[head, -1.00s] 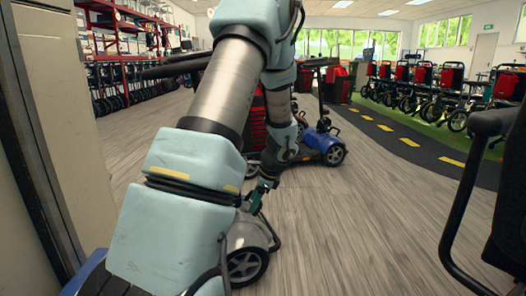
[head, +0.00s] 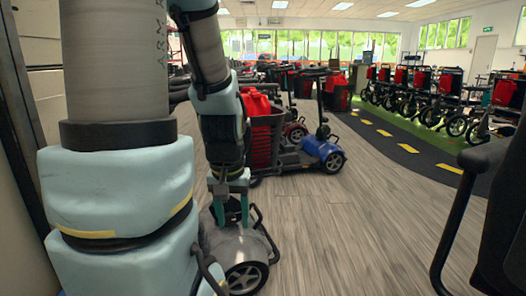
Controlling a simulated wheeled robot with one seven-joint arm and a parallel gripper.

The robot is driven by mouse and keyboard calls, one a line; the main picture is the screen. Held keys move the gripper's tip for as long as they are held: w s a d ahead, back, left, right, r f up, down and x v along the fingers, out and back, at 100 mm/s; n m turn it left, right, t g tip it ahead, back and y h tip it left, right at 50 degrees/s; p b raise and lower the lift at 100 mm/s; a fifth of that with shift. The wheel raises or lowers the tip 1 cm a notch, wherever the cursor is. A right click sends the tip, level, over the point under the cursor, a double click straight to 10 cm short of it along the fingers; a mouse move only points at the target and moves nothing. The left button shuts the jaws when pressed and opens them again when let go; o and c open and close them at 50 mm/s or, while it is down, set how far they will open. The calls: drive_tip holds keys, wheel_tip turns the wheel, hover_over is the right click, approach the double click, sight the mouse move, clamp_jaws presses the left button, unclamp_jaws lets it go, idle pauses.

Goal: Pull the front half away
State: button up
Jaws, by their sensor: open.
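A silver-grey scooter part (head: 228,243) with a black wheel and a black loop bar stands on the floor at the bottom centre of the head view. I take it for the scooter half, but I cannot tell whether it is the front one. My arm covers its left side. My gripper (head: 229,212) points down with its teal fingers spread, open. It is at the top of the silver part in the picture; I cannot tell whether it touches it.
A blue scooter (head: 320,150) and a red basket (head: 266,140) stand behind the silver part. A black armrest frame (head: 462,205) is close on the right. A pale wall edge (head: 45,105) is on the left. Wooden floor (head: 350,225) is clear at centre right.

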wheel_tip(320, 180, up, 32)
drive_tip(key=p, duration=3)
